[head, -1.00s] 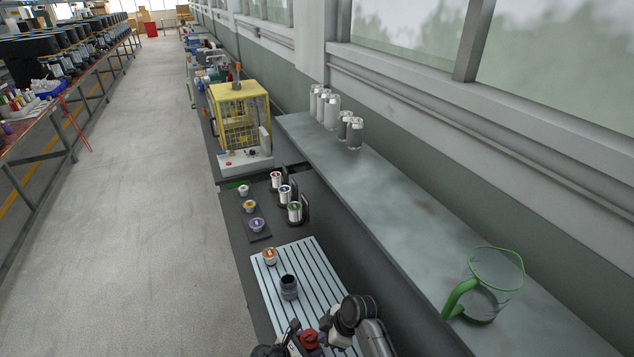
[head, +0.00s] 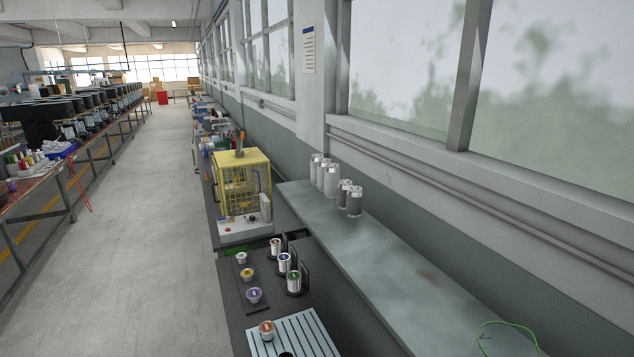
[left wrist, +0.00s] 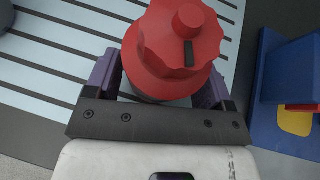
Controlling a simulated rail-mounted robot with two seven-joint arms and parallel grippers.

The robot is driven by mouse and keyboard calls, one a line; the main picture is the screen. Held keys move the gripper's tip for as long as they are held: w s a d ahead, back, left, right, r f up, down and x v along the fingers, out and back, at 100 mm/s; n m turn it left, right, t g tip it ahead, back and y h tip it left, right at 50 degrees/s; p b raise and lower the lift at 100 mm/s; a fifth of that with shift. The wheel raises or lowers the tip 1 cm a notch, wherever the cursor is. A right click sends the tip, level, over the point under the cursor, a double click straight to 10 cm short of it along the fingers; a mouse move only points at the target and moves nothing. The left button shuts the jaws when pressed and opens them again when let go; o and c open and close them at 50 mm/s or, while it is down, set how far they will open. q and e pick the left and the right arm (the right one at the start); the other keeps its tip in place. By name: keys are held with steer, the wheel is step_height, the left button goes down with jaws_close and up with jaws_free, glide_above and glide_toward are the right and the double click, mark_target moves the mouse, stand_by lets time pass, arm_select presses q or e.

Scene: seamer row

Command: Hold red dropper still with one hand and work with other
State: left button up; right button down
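The red dropper (left wrist: 175,50) fills the top middle of the left wrist view, seen from above with its lobed cap and round knob. My left gripper (left wrist: 165,88) has its purple fingers on both sides of it, seemingly closed against its body below the cap. The lower body is mostly hidden by the cap. A slatted light-blue board (left wrist: 45,70) lies beneath; it also shows at the bottom of the head view (head: 310,335). My grippers are outside the head view, and my right gripper shows in neither view.
A blue block with red and yellow parts (left wrist: 290,90) stands right of the dropper. In the head view, an orange-topped cup (head: 267,330) stands on the board. Several small cups and cans are behind it, before a yellow-caged machine (head: 243,185). A shelf (head: 400,265) runs along the right.

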arm_select(q)
steer(key=shift+o, duration=1.3)
steer(key=shift+w+r, duration=0.1)
